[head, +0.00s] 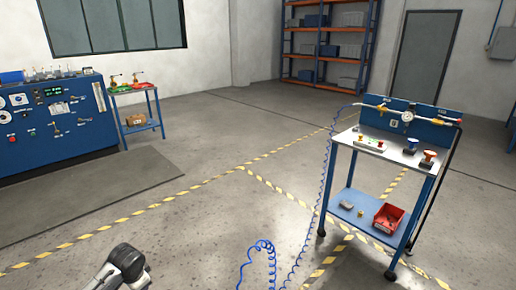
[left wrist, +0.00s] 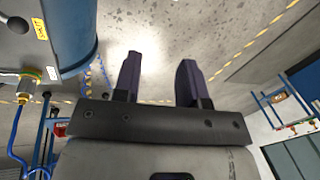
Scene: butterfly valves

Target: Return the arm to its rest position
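My left gripper (left wrist: 159,72) shows in the left wrist view. Its two dark fingers stand apart, with only grey floor visible between them, so it is open and empty. In the head view, a grey and black part of my arm (head: 125,264) comes in at the bottom left, and no gripper fingers show there. My right gripper is in neither view. The blue-framed valve cart (head: 409,159) stands apart from the visible arm part, at the right of the head view.
A blue test bench (head: 60,147) and small side table (head: 136,88) stand at the left. A coiled blue hose (head: 323,190) runs from the cart to the floor. Open floor (head: 200,225) lies between. A blue rounded body (left wrist: 68,40) is near my gripper in the left wrist view.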

